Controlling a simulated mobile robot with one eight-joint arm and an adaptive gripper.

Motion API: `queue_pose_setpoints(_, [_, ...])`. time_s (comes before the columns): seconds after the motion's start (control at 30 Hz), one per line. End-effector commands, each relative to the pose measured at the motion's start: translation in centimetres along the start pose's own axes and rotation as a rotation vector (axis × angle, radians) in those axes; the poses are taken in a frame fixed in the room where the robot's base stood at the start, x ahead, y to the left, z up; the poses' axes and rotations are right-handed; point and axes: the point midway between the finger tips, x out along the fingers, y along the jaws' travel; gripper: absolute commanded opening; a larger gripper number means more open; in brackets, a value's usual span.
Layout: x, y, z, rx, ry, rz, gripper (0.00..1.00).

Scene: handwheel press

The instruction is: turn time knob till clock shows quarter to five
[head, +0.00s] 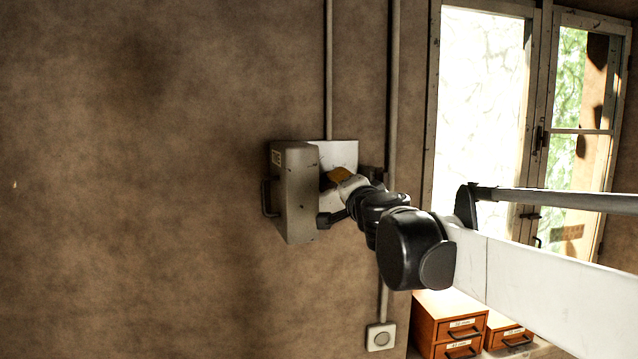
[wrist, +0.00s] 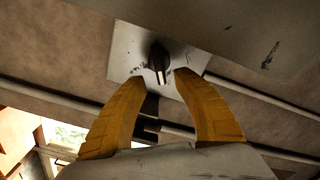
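A small dark knob (wrist: 159,60) sticks out from a pale plate (wrist: 127,62) in the wrist view. The plate also shows on the wall in the head view (head: 345,152), where my gripper hides the knob. My gripper (wrist: 160,74) has its two yellow fingers spread, one on each side of the knob, with visible gaps between. Nothing is held. In the head view my gripper (head: 331,177) is at the plate, beside a grey metal box or cover. No clock face can be made out in either view.
The grey metal box or cover (head: 298,195) with a side handle stands out from the wall just left of my gripper. Vertical pipes (head: 393,90) run close by on the right. A wall switch (head: 380,337), wooden drawers (head: 450,318) and a bright window (head: 485,90) lie farther right.

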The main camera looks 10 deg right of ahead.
Motion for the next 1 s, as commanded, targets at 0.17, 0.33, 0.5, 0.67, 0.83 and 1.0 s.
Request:
queue_pose_setpoints(0.17, [-3.4, 0.0, 0.0, 0.000, 0.000, 0.000, 0.36])
queue_pose_setpoints(0.33, [-4.6, 0.0, 0.0, -0.001, 0.000, 0.001, 0.36])
queue_pose_setpoints(0.5, [-4.9, 0.0, 0.0, -0.001, 0.000, 0.000, 0.36])
queue_pose_setpoints(0.67, [-4.7, 0.1, 0.0, 0.000, 0.000, 0.001, 0.36])
queue_pose_setpoints(0.83, [-5.2, 0.4, 0.2, 0.000, -0.004, 0.007, 0.36])
queue_pose_setpoints(1.0, [-10.2, 0.2, 0.1, 0.000, -0.002, 0.003, 0.36])
